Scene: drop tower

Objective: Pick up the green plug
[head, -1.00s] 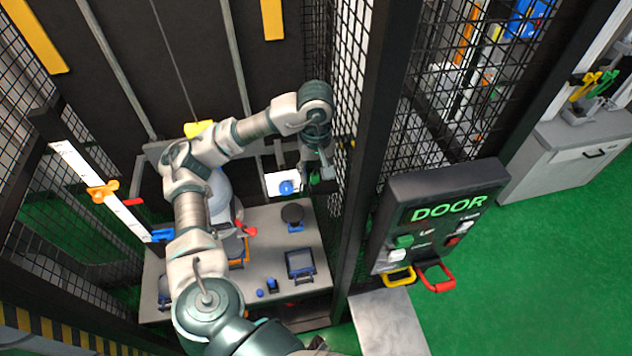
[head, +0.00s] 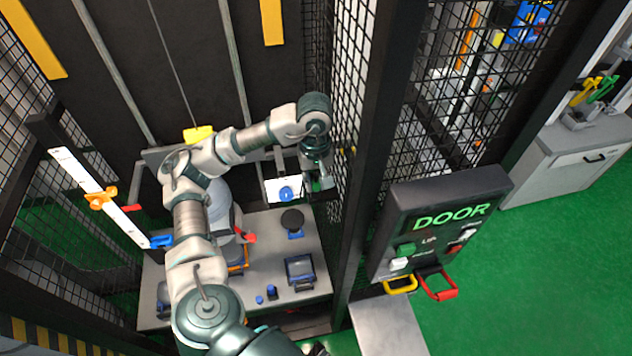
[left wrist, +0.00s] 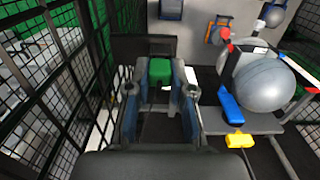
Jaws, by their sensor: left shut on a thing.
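The green plug (left wrist: 160,73) sits between the two fingers of my left gripper (left wrist: 160,92) in the left wrist view, with its green top showing at the fingertips. The left gripper is shut on it. In the head view my left gripper (head: 318,182) hangs at the end of the arm, beside the mesh wall and right of a white panel with a blue round knob (head: 286,194). The plug is not clear in the head view. My right gripper is not in view.
A grey table (head: 262,240) with a black tablet-like box (head: 300,270) stands below the arm. The mesh wall (head: 350,110) is close to the gripper's right. A DOOR panel (head: 440,225) stands further right. A grey ball (left wrist: 263,84) shows in the left wrist view.

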